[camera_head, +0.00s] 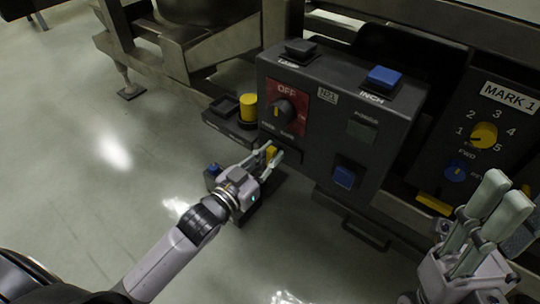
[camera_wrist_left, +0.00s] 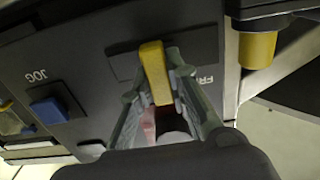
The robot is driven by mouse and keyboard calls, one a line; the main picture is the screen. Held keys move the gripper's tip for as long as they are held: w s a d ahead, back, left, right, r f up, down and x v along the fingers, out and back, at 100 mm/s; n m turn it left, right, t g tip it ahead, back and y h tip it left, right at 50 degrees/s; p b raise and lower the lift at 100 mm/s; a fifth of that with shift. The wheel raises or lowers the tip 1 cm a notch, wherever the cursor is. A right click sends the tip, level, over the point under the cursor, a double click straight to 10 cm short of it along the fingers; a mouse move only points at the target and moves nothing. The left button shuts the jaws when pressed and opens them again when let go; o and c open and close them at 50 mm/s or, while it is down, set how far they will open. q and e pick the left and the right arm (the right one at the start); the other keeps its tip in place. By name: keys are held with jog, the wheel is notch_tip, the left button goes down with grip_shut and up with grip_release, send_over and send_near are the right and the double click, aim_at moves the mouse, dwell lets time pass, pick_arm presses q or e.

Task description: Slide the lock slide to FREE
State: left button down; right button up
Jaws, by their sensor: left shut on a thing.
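The lock slide is a yellow tab (camera_head: 271,153) low on the front of the dark control box (camera_head: 315,115). In the left wrist view the yellow tab (camera_wrist_left: 156,70) stands out from a dark slot plate (camera_wrist_left: 195,45), somewhat left of its middle. A partly covered label beginning "FR" (camera_wrist_left: 207,80) sits beside the right part of that plate. My left gripper (camera_head: 268,158) is shut on the yellow tab, with a finger on each side of it. My right gripper (camera_head: 505,190) is raised at the lower right, away from the lock slide; its finger gap is unclear.
Above the lock slide is a rotary switch (camera_head: 284,110) on a red OFF plate. A yellow cylinder (camera_head: 248,106) stands at the left. Blue buttons (camera_head: 384,77) (camera_head: 344,177) lie to the right. The MARK 1 panel (camera_head: 508,96) has a yellow dial (camera_head: 484,135). Open floor lies left.

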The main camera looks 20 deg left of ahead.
aim_at(268, 137)
pick_arm(q)
jog(key=shift+w+a+r, duration=0.1)
jog(key=shift+w+a, duration=0.05)
jog(key=shift+a, duration=0.25)
jog(key=a, duration=0.1)
jog(key=w+a+p, duration=0.1)
jog(key=shift+a+p, duration=0.3)
jog(key=shift+w+a, duration=0.1)
jog(key=shift+a, duration=0.25)
jog(key=c, duration=1.6)
grip_release()
jog(key=shift+a, duration=0.15)
jog(key=shift+o, duration=0.4)
